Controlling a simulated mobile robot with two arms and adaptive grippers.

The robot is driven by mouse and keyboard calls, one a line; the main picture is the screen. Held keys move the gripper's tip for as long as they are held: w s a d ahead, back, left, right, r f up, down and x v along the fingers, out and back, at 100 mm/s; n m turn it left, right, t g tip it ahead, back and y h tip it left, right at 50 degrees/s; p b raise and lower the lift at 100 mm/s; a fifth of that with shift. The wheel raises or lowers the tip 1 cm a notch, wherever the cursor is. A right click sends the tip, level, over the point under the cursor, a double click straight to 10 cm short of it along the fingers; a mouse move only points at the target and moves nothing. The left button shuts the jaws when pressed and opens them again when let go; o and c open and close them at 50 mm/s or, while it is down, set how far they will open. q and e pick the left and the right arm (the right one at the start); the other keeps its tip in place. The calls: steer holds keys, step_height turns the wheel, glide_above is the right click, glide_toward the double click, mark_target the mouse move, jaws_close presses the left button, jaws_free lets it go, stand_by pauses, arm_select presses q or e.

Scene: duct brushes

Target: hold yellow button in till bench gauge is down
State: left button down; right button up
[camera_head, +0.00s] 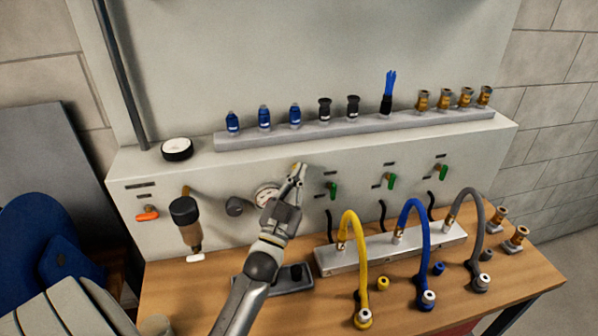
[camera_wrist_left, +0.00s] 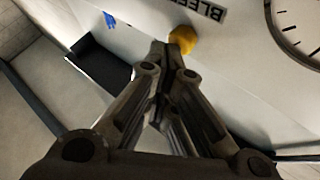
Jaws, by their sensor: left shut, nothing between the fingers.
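The yellow button (camera_wrist_left: 183,39) sits on the pale panel in the left wrist view, beside a label that reads "BLEE". In the head view my gripper mostly hides it. My left gripper (camera_head: 298,172) is shut and empty, its fingertips together at the panel. In the left wrist view the fingertips (camera_wrist_left: 164,50) are right beside the button's edge; I cannot tell whether they touch or press it. The round white bench gauge (camera_head: 265,194) is just left of the gripper. Part of its dial (camera_wrist_left: 300,25) shows in the left wrist view; its needle cannot be read. My right gripper is not in view.
An orange-handled valve (camera_head: 147,214) and a dark cylinder (camera_head: 185,211) are left of the gauge. Green valves (camera_head: 333,190) are to the right. Yellow, blue and grey hoses (camera_head: 411,235) arch over the wooden bench (camera_head: 190,290). A dark tray (camera_head: 300,285) lies below my arm.

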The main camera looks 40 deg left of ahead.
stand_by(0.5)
arm_select(q)
steer(key=shift+s+d+p, duration=0.3)
steer(key=shift+s+d, duration=0.35)
steer(key=shift+d, duration=0.05)
steer(key=s+d+p, duration=0.1)
steer(key=s+d, duration=0.2)
steer(key=shift+s+d, duration=0.1)
steer(key=shift+d, duration=0.3)
steer(key=shift+f, duration=0.1)
stand_by(0.4)
